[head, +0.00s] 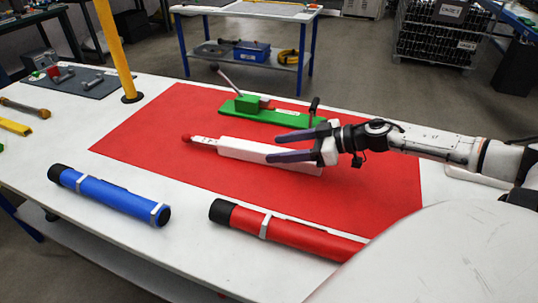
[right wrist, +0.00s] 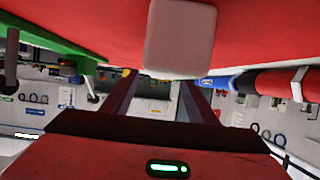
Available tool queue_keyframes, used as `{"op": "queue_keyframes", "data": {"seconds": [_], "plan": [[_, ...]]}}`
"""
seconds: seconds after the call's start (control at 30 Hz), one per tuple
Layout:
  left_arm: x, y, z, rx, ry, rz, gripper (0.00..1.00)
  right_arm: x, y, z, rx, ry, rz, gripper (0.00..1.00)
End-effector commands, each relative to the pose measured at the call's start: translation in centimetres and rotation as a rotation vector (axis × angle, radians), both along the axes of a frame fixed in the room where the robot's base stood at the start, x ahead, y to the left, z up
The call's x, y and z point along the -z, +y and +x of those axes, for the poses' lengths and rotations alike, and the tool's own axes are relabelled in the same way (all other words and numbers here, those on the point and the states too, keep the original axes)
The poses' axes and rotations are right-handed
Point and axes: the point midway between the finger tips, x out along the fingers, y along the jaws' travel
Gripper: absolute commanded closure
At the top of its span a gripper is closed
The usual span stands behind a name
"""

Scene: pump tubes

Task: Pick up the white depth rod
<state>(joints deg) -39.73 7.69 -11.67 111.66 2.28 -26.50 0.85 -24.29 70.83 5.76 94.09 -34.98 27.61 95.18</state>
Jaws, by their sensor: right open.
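The white depth rod (head: 247,149) lies on the red mat (head: 150,130), with a red tip (head: 187,138) at its left end and a wider white body toward the right. My right gripper (head: 274,147) reaches in from the right with its two fingers spread. In the head view, its fingers overlap the rod's body and partly hide it. In the right wrist view, a pale block end, which looks like the rod (right wrist: 180,38), shows beyond the spread fingers (right wrist: 158,85). Contact between fingers and rod cannot be told. My left gripper is out of view.
A green fixture (head: 270,114) with an upright handle stands just behind the rod. A blue tube (head: 108,194) and a red tube (head: 290,232) lie in front. A yellow post (head: 113,50) rises at the back left. The mat's left part is clear.

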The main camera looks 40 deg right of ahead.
Motion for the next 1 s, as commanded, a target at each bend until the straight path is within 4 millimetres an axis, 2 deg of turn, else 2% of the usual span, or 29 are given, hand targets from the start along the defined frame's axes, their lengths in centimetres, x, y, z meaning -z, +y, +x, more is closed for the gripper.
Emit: {"op": "queue_keyframes", "data": {"seconds": [0.03, 0.13, 0.3, 0.7, 0.77, 1.0], "plan": [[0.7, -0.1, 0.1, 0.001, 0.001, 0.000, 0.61, 0.5, 0.3, 0.6, -0.001, -0.006, 0.000, 0.47], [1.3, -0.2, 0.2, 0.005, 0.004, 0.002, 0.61, 1.1, 1.0, 1.4, -0.001, -0.006, -0.001, 0.47], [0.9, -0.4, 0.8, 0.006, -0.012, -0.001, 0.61, 1.5, 1.7, 2.5, 0.000, -0.005, 0.000, 0.47], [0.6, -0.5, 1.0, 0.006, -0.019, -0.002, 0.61, 1.8, 2.0, 3.0, 0.000, 0.000, 0.000, 0.47], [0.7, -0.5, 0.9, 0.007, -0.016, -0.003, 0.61, 1.8, 2.0, 3.0, 0.000, 0.000, 0.000, 0.54], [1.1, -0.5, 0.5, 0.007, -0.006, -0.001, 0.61, 1.8, 2.0, 3.0, 0.000, 0.000, 0.000, 0.94]]}}
